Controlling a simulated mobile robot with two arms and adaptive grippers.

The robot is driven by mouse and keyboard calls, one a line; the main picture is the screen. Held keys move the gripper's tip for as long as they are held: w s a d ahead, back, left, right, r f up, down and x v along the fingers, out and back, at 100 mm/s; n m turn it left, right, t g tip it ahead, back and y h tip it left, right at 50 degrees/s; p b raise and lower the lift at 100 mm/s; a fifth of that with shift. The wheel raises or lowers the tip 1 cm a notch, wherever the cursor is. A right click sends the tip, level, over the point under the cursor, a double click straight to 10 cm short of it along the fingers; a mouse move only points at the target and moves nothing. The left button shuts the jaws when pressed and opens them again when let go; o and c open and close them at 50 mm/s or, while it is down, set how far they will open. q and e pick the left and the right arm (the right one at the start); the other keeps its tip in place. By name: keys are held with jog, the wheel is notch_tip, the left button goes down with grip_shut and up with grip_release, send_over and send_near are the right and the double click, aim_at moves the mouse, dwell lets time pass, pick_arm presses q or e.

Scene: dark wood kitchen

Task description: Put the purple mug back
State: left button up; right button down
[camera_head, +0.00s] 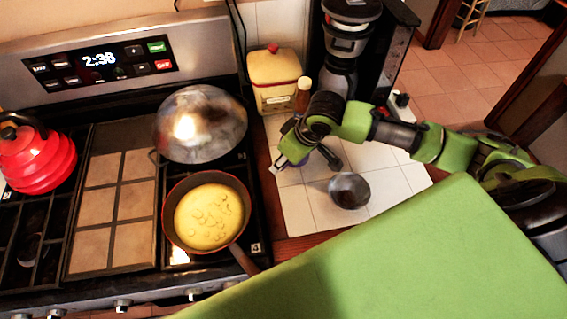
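My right arm reaches in from the right over the white tiled counter (298,208). Its gripper (309,160) points down beside the cream jar. The rest of the mug is hidden by the gripper. The right finger stands apart from the left one, but I cannot tell whether they grip the mug. My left gripper is not in view.
A dark metal bowl (349,191) sits on the counter just right of the gripper. The cream jar (275,80), a small bottle (303,95) and a coffee machine (350,40) stand behind. On the stove are a pan of yellow food (208,217), a domed metal lid (200,123) and a red kettle (38,155).

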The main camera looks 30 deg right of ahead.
jog(key=shift+w+f, duration=0.25)
jog(key=shift+f, duration=0.05)
notch_tip(320, 180, down, 3)
jog(key=shift+d+p, duration=0.1)
jog(key=shift+p, duration=0.75)
jog(key=shift+f, duration=0.1)
jog(key=shift+f, duration=0.1)
jog(key=c, duration=1.4)
grip_release()
jog(key=shift+c, duration=0.2)
